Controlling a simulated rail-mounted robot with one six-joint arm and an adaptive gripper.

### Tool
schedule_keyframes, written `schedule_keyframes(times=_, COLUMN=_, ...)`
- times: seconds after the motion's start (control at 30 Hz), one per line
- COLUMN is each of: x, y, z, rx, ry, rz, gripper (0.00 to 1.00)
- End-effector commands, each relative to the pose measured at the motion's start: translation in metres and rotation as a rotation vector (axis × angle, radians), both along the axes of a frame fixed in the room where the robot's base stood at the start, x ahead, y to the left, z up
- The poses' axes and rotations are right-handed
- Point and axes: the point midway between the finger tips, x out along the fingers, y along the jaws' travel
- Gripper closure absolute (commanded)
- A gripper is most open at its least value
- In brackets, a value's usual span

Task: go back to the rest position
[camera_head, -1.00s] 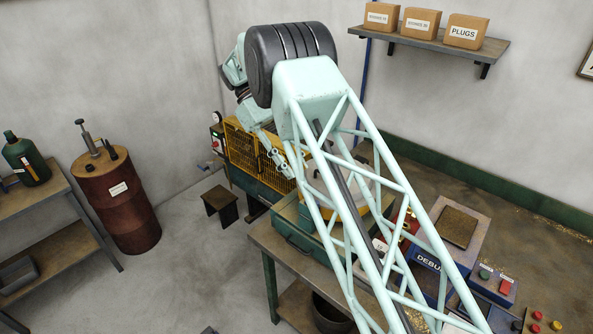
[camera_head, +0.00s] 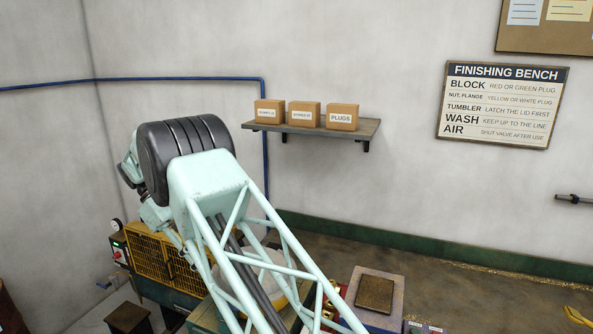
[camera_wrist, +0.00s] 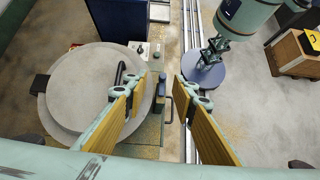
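My gripper (camera_wrist: 158,92) is open in the wrist view, its two yellow-faced fingers spread wide apart with nothing between them. It hangs above the green bench-top machine with a round grey lid (camera_wrist: 75,90), which lies to the left of the fingers and carries a dark curved handle. The fingers look apart from the lid. In the head view my arm runs from the lower right up to the dark elbow, and the gripper itself cannot be made out there.
A yellow mesh guard (camera_head: 150,262) stands at the left in the head view. A wall shelf (camera_head: 320,128) with boxes is behind the arm. A box with a brown pad (camera_head: 375,293) stands on the bench at right. A Finishing Bench sign (camera_head: 500,104) hangs on the wall.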

Motion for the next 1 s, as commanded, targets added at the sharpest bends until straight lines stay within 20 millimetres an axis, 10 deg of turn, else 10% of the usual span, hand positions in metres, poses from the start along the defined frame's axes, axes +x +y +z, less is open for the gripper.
schedule_keyframes(times=1.0, x=-0.009, y=-0.134, z=0.104, rx=0.169, ry=-0.162, rz=-0.196, gripper=0.75)
